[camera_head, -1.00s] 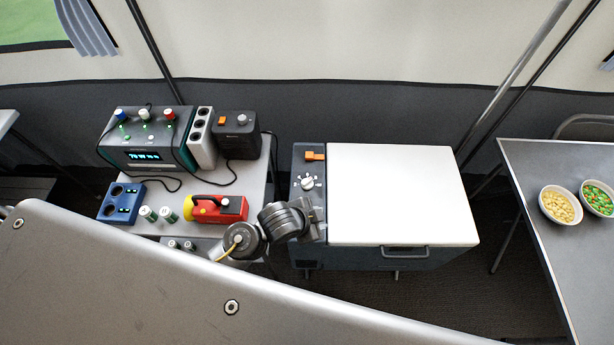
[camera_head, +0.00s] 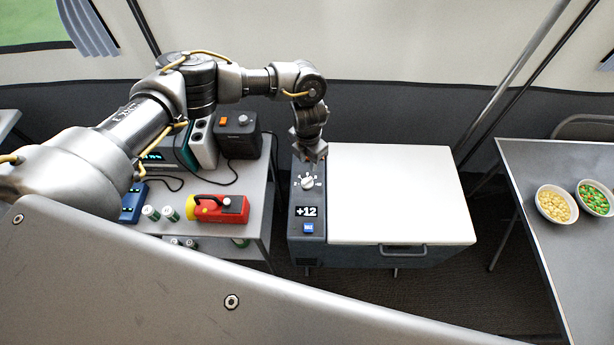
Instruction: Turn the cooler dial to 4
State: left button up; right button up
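The cooler (camera_head: 400,190) is a dark grey box with a white lid. Its control panel on the left side carries a white dial (camera_head: 308,183) with light marks around it; the numbers are too small to read. Below the dial, a display (camera_head: 307,211) reads +12, with a blue button (camera_head: 308,228) beneath. My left gripper (camera_head: 312,160) hangs from above over the back of the panel, just behind the dial. I cannot tell whether it touches the dial or whether its fingers are apart. It hides the panel's orange switch. My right gripper is not in view.
Left of the cooler, a table holds a red and yellow flashlight (camera_head: 219,209), a dark box with an orange switch (camera_head: 238,135), a blue socket block (camera_head: 133,203) and small cylinders. A side table (camera_head: 540,160) with two bowls stands at right.

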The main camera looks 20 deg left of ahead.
aim_at(307, 180)
pick_arm(q)
notch_tip(307, 180, down, 11)
jog(key=shift+a+r+p, duration=0.15)
jog(key=shift+p, duration=0.5)
grip_shut()
